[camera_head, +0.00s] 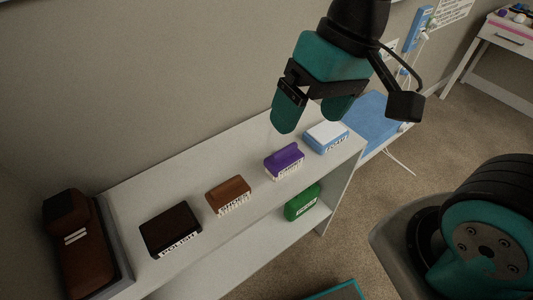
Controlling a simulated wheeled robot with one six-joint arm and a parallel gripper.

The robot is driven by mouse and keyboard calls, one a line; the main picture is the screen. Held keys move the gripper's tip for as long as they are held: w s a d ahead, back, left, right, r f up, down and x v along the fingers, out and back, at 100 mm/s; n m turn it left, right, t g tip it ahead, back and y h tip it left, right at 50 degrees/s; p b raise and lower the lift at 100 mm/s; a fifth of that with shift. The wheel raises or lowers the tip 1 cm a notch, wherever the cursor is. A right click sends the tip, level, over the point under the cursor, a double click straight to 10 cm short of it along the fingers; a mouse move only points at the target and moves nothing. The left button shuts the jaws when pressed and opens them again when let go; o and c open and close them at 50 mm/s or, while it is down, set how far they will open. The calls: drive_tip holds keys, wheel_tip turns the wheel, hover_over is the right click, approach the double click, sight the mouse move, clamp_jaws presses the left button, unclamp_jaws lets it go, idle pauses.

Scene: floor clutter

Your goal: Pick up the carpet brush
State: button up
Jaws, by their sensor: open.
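Several brush-like blocks with white labels stand in a row on a white shelf top (130,190). A dark brown one (169,228), a brown one (228,194), a purple one (283,157) and a blue-and-white one (326,135) are there. A green one (302,202) is on the lower shelf. My gripper (310,115) is open and empty, pointing down. In the picture it is over the shelf's far end, near the purple and blue-and-white blocks and apart from them.
A brown object with white stripes (78,240) is at the shelf's left end. The wall runs close behind the shelf. Beyond the right end is a blue surface (370,115), with a white table (500,38) farther off. Carpeted floor (450,130) is open to the right.

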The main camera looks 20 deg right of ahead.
drive_tip(key=w+d+f+m+h+b, duration=0.1)
drive_tip(key=w+d+f+m+b, duration=0.1)
drive_tip(key=w+f+m, duration=0.4)
drive_tip(key=m+h+b, duration=0.1)
drive_tip(key=m+h, duration=0.1)
drive_tip(key=m, duration=0.9)
hover_over(285, 148)
wheel_tip(285, 148, down, 4)
wheel_tip(285, 148, down, 12)
drive_tip(key=shift+s+f+b, duration=0.1)
drive_tip(key=shift+b, duration=0.35)
drive_tip(key=shift+f, duration=2.9)
drive_tip(key=c, duration=1)
drive_tip(key=shift+c, duration=0.2)
drive_tip(key=shift+r, duration=0.1)
wheel_tip(285, 148, up, 20)
drive_tip(key=p, duration=0.1)
